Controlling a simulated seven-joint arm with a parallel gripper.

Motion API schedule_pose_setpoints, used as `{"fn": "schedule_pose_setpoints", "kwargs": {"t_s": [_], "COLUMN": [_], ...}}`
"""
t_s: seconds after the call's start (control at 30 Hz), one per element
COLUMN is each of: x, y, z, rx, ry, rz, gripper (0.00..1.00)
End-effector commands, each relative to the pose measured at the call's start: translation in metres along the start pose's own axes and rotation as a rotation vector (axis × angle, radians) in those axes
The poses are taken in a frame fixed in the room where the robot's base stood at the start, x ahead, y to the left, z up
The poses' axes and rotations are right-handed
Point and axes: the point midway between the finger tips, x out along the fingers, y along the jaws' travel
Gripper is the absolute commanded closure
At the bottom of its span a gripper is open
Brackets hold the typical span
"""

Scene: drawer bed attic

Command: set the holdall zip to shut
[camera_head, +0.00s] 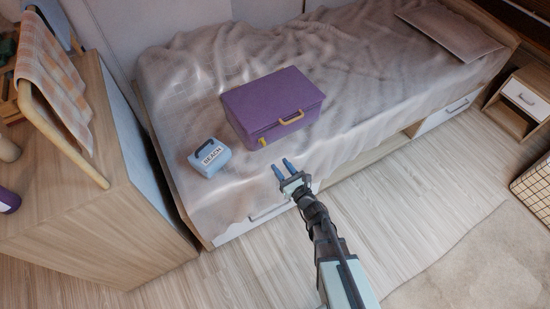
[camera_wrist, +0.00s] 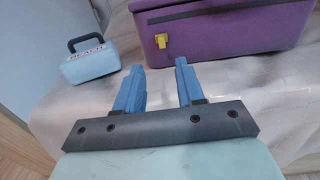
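The purple holdall (camera_head: 270,102) lies on the bed with a tan handle (camera_head: 291,117) on its front side. A small yellow tab (camera_head: 262,143), which looks like the zip pull, sits at the left end of its front face. In the wrist view the holdall (camera_wrist: 225,30) is ahead and to the right, with the yellow tab (camera_wrist: 161,41) at its left part. My gripper (camera_head: 282,168) is in front of the holdall near the bed's edge, apart from it. In the wrist view my gripper (camera_wrist: 158,75) has its two blue fingers spread with nothing between them.
A light blue box labelled BEACH (camera_head: 209,157) with a dark handle sits left of the holdall; it also shows in the wrist view (camera_wrist: 90,62). A wooden cabinet (camera_head: 90,215) stands at the left. The bed (camera_head: 385,60) is clear behind and right of the holdall.

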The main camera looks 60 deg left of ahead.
Motion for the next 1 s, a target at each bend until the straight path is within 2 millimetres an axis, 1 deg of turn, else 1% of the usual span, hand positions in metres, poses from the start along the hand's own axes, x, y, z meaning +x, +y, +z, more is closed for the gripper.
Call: {"fn": "schedule_pose_setpoints", "kwargs": {"t_s": [0.03, 0.23, 0.87, 1.0], "x": [-0.008, -0.02, -0.021, -0.021], "y": [0.0, 0.001, 0.0, 0.0], "z": [0.001, 0.001, 0.0, 0.0], "rx": [0.0, -0.001, -0.001, -0.026], "ry": [0.001, 0.0, 0.0, 0.0], "rz": [-0.001, 0.001, 0.001, 0.001], "gripper": [0.62, 0.62, 0.62, 0.62]}}
